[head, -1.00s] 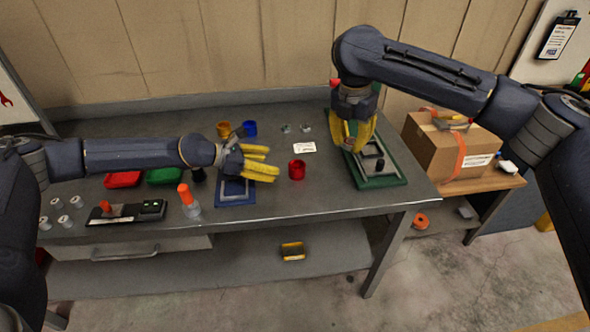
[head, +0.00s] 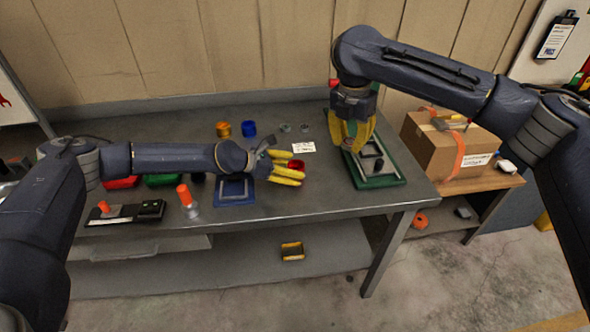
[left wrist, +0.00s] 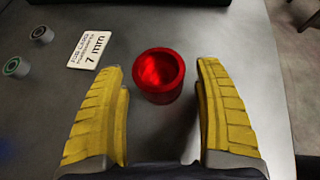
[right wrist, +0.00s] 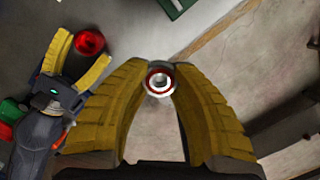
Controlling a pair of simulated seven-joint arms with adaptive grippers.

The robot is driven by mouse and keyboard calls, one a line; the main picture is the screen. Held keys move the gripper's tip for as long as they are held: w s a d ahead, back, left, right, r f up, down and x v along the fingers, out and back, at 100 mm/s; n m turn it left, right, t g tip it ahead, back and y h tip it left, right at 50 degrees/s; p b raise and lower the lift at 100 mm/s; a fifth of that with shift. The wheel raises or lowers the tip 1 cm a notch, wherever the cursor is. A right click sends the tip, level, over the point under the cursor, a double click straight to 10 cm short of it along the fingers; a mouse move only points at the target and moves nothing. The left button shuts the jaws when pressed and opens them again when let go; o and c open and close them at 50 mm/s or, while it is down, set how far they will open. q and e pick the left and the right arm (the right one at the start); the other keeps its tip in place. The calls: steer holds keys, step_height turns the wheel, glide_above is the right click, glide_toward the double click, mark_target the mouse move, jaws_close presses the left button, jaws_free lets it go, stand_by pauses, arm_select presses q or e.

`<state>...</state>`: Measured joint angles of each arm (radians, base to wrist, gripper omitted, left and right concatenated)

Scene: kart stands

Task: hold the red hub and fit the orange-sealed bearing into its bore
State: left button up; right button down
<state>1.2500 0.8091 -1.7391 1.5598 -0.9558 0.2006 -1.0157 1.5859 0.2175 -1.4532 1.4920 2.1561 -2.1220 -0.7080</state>
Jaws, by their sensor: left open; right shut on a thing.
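The red hub (head: 298,164) stands upright on the grey bench, its round bore facing up and empty in the left wrist view (left wrist: 160,72). My left gripper (head: 290,170) is open, with its yellow fingers on either side of the hub; gaps show between the fingers and the hub in the left wrist view. My right gripper (head: 354,142) is raised above the green tray. In the right wrist view it is shut on a small round bearing with an orange-red seal ring (right wrist: 159,82), held at the fingertips. In the head view its fingers hide that bearing.
The green tray (head: 392,181) has a dark post. Two small bearings, one with a green seal (left wrist: 15,67), lie by a white card (head: 304,147). A blue mat (head: 236,198) and an orange-capped bottle (head: 187,199) sit left.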

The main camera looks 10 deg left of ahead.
arm_select(q)
steer(key=shift+w+d+f, duration=0.1)
steer(key=shift+d, duration=0.05)
steer(key=shift+c, duration=0.4)
steer(key=c, duration=0.7)
arm_select(e)
steer(key=w+a+f+n, duration=0.2)
steer(key=a+f+n, duration=0.2)
steer(key=f+n, duration=0.15)
steer(key=n+y, duration=0.1)
steer(key=n, duration=0.4)
glide_above(295, 165)
steer(key=s+d, duration=0.1)
steer(key=d, duration=0.1)
steer(key=f, duration=0.6)
steer(key=shift+a, duration=0.2)
steer(key=shift+w+a+f+n+y, duration=0.2)
steer(key=shift+a+f+n+y, duration=0.1)
steer(key=shift+a+f+n, duration=0.2)
